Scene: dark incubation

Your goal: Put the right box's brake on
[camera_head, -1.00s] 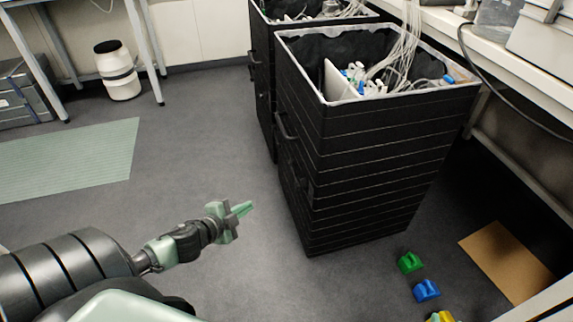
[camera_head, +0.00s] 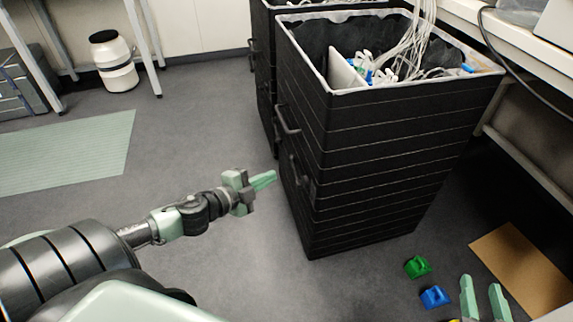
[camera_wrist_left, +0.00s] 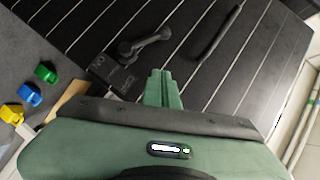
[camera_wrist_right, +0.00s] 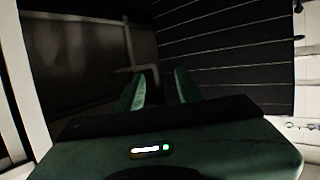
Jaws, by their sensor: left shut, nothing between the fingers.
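The right box (camera_head: 385,150) is the nearer black slatted box, open on top, with cables and lab ware inside. Its left side carries a handle (camera_head: 286,120) and, lower down, a dark lever (camera_head: 302,172). In the left wrist view the lever (camera_wrist_left: 146,44) stands beside a small black plate (camera_wrist_left: 116,76) with faint markings; the handle (camera_wrist_left: 216,32) is to its right. My left gripper (camera_head: 268,178) is shut and empty, its tips just left of the box side. Contact cannot be told. My right gripper (camera_head: 484,298) is open and empty, low at the right.
A second black box (camera_head: 262,60) stands behind. Green (camera_head: 418,267) and blue (camera_head: 435,297) blocks lie on the floor by a brown mat (camera_head: 515,262). A bench (camera_head: 535,55) runs along the right.

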